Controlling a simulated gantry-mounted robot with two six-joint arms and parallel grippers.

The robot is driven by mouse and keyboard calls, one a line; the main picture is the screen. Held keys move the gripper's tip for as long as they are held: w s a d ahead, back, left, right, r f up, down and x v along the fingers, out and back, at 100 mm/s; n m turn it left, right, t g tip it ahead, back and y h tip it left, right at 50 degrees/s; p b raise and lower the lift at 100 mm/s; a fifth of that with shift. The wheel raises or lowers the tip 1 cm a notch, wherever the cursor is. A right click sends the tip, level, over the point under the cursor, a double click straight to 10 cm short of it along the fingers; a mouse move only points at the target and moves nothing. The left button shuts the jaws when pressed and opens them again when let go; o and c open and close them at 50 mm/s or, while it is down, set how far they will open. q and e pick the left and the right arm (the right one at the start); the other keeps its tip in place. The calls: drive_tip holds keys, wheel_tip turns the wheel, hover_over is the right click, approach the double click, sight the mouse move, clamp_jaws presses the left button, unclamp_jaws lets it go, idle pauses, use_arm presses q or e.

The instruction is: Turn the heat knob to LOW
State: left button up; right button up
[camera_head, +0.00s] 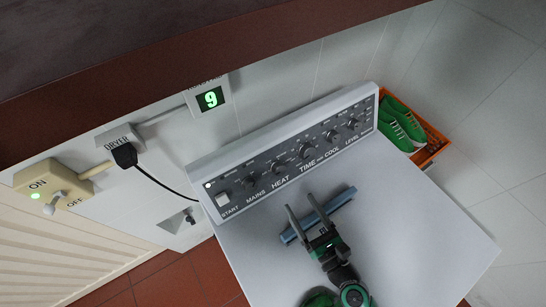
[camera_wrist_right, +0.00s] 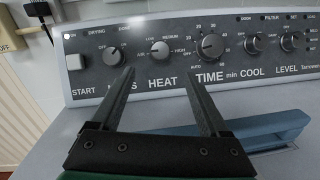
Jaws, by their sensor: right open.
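The HEAT knob (camera_head: 277,166) is a dark round knob on the dryer's sloping grey panel, between the MAINS knob (camera_head: 249,181) and the TIME knob (camera_head: 305,150). In the right wrist view the HEAT knob (camera_wrist_right: 160,49) has small LOW, MEDIUM and HIGH marks around it; I cannot tell surely which mark it points at. My right gripper (camera_head: 300,203) is open and empty, in front of the panel and apart from the knob. In the right wrist view its fingers (camera_wrist_right: 158,72) frame the HEAT label, with the knob just beyond their tips. My left gripper is not in view.
A blue bar (camera_head: 342,200) lies on the white dryer top, beneath the right gripper. The START button (camera_head: 222,199), COOL knob (camera_head: 332,135) and LEVEL knob (camera_head: 353,123) share the panel. An orange crate (camera_head: 431,148) with green shoes (camera_head: 402,125) stands beyond the right end.

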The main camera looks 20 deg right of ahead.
sight(281, 173)
drive_tip(key=w, duration=0.7)
drive_tip(key=w+a, duration=0.1)
drive_tip(key=w, duration=0.3)
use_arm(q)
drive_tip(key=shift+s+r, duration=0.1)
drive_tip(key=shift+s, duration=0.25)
use_arm(e)
clamp_jaws()
use_arm(q)
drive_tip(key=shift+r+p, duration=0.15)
drive_tip(key=shift+p, duration=0.15)
use_arm(e)
drive_tip(key=shift+r, duration=0.1)
